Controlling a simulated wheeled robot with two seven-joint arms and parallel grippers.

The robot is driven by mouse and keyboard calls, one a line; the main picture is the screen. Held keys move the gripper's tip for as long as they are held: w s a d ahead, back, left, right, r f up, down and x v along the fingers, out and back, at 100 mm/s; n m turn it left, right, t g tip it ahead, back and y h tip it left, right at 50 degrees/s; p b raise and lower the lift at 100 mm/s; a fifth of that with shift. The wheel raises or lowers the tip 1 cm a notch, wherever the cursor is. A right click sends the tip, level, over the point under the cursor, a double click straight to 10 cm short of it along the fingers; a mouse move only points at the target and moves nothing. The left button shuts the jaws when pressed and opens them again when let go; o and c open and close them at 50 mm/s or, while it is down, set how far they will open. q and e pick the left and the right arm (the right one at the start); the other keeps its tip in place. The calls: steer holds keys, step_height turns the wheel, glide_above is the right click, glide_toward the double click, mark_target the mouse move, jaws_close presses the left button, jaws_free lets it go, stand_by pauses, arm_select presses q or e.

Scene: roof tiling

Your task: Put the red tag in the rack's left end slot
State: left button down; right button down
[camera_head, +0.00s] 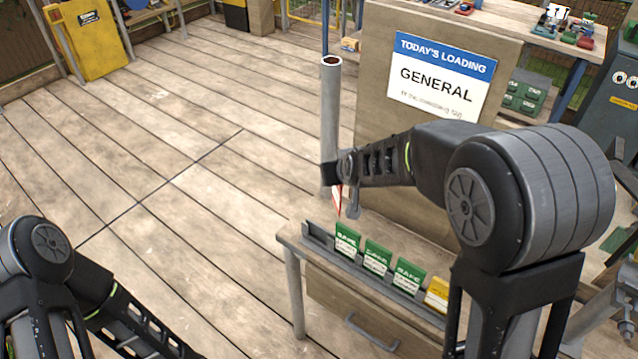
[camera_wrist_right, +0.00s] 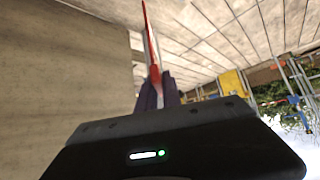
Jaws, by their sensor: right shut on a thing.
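The red tag (camera_head: 337,199) is held by my right gripper (camera_head: 347,198) above the left end of the rack. In the right wrist view the tag (camera_wrist_right: 151,45) shows nearly edge-on as a thin red and white strip between the closed fingers (camera_wrist_right: 157,90). The rack (camera_head: 319,236) is a grey rail on a small wooden table. Its left end slot looks empty, and the tag is apart from it, above and slightly right. Three green tags (camera_head: 376,257) and a yellow tag (camera_head: 437,293) stand in the rack. My left gripper is out of view.
The table (camera_head: 289,240) has a drawer with a handle (camera_head: 372,334). A board with a "GENERAL" sign (camera_head: 440,80) stands behind the rack. The plank floor at left is clear.

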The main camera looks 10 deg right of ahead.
steer(key=shift+a+f+b, duration=0.2)
steer(key=shift+f+b, duration=0.2)
steer(key=shift+f, duration=0.05)
step_height(320, 180, down, 4)
steer(key=a+n+y+b, duration=0.3)
steer(key=n+b, duration=0.1)
steer(key=b, duration=0.4)
steer(key=r+n+y+b, duration=0.1)
steer(key=s+a+r+n+g+y+b, duration=0.1)
steer(key=b, duration=0.1)
steer(key=r+n+g+b, duration=0.1)
steer(key=n, duration=0.1)
steer(key=shift+s+a+r+y, duration=0.15)
steer(key=shift+s+r+y, duration=0.05)
steer(key=shift+r+y, duration=0.2)
steer(key=shift+f, duration=0.25)
step_height(320, 180, down, 10)
steer(key=b, duration=1)
steer(key=shift+r+b, duration=0.15)
steer(key=shift+b, duration=0.15)
